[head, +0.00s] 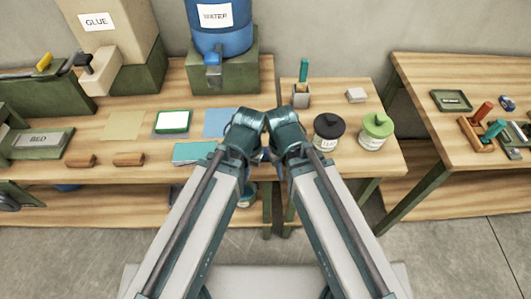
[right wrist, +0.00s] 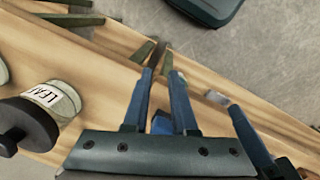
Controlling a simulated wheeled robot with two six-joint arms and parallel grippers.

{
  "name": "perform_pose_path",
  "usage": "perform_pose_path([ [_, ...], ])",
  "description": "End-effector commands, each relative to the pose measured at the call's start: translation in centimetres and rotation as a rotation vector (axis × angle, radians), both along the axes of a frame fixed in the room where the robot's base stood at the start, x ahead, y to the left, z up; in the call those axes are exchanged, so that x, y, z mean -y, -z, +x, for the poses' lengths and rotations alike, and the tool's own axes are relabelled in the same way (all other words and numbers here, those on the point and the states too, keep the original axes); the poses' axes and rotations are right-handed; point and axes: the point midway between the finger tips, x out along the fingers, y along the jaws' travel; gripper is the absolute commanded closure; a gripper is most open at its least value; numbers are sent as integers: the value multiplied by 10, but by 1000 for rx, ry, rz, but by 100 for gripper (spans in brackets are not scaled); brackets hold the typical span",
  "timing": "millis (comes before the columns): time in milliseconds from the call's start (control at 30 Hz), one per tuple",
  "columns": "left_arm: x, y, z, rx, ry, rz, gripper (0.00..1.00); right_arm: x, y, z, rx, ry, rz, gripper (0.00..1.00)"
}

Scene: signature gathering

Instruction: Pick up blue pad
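A flat light blue pad (head: 219,122) lies on the left wooden table, partly hidden at its right by my left arm. A teal flat piece (head: 192,152) lies in front of it. My right gripper shows in the right wrist view (right wrist: 162,75), its two blue fingers apart with a gap between them. No pad shows between the fingertips. A small bright blue patch shows behind them, and I cannot tell what it is. In the head view both grippers are mostly hidden under my folded arms. A dark blue part at the right wrist view's right edge may be my left gripper.
A tan sheet (head: 123,126) and a green-edged white pad (head: 172,121) lie left of the blue pad. A black-lidded jar (head: 328,132) and a green-lidded jar (head: 375,131) stand right of my arms. A blue water barrel (head: 221,30) stands behind. A gap separates the right table.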

Motion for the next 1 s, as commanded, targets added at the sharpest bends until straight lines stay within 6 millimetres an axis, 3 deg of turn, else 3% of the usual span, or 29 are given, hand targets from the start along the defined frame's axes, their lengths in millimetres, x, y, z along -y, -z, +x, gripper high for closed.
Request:
perform_pose_path([
  [33, 0, -12, 0, 0, 0, 0, 100, -3, -12, 10, -4, -56, 7, 64],
  [267, 0, -57, 0, 0, 0, 0, 100, -24, -56, 59, -34, -563, 60, 23],
  [400, 0, -78, 0, 0, 0, 0, 100, -34, -77, 85, -41, -863, 83, 21],
  [600, 0, -93, 0, 0, -1, 0, 100, -43, -92, 106, -43, -1137, 102, 21],
  [1000, 0, -87, 0, 0, 0, 0, 100, -45, -86, 109, -43, -1212, 105, 21],
])
